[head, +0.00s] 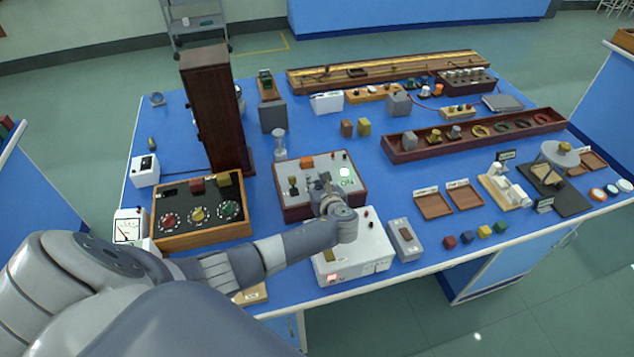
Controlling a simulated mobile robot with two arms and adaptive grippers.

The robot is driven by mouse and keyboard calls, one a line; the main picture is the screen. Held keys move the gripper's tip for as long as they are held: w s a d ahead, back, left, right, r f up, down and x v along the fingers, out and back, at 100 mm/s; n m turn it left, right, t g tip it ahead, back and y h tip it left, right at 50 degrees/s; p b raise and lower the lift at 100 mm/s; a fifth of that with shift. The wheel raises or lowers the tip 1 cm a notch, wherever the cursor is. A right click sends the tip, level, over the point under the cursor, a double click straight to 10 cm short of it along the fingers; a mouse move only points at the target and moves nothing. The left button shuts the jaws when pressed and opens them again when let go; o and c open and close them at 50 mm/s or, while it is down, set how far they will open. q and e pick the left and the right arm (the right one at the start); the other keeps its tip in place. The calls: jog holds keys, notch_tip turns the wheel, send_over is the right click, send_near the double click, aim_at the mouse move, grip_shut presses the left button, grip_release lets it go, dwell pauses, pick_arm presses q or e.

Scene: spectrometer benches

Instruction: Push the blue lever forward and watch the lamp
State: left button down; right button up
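A wooden-sided control box (280,203) with a grey top stands on the blue bench. A round lamp (345,172) on its top right is bright whitish green, with a green "ON" mark below it. My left gripper (321,182) reaches over the middle of the box top, pointing away from me. I cannot tell whether its fingers are open or shut, or whether they touch anything. No blue lever shows clearly; the gripper covers part of the panel. A small dark and brass lever (293,186) stands left of the gripper. My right gripper is out of view.
A white box (375,253) with a small red light lies under my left wrist. A knob box (200,240) and a tall wooden column (215,110) stand to the left. A glass-topped piece (279,146) stands just behind the control box. Bench room (400,200) is clear to its right.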

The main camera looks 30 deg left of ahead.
pick_arm(q)
jog(key=shift+a+r+p, duration=0.1)
jog(key=shift+r+p, duration=0.15)
jog(key=shift+p, duration=0.45)
jog(key=g+h+p, duration=0.1)
jog(key=p, duration=0.1)
jog(key=w+a+h+p, duration=0.1)
jog(key=p, duration=0.1)
jog(key=shift+r+g, duration=0.3)
jog(key=shift+g, duration=0.1)
jog(key=shift+w+a+f+g+h+p, duration=0.15)
jog(key=shift+g+h+p, duration=0.15)
jog(key=shift+p, duration=0.15)
jog(key=g+h, duration=0.1)
jog(key=w+a+h, duration=0.1)
jog(key=shift+f+g+h, duration=0.2)
jog(key=shift+g+h, duration=0.1)
jog(key=shift+g, duration=0.1)
jog(key=shift+w+a+f+g+h+b, duration=0.15)
jog(key=shift+a+g+h+b, duration=0.05)
jog(key=shift+g+h+b, duration=0.3)
jog(key=shift+w+a+f+g+h+b, duration=0.1)
jog(key=shift+w+a+g+h+b, duration=0.05)
jog(key=shift+g+h+b, duration=0.3)
jog(key=c, duration=1.5)
grip_release()
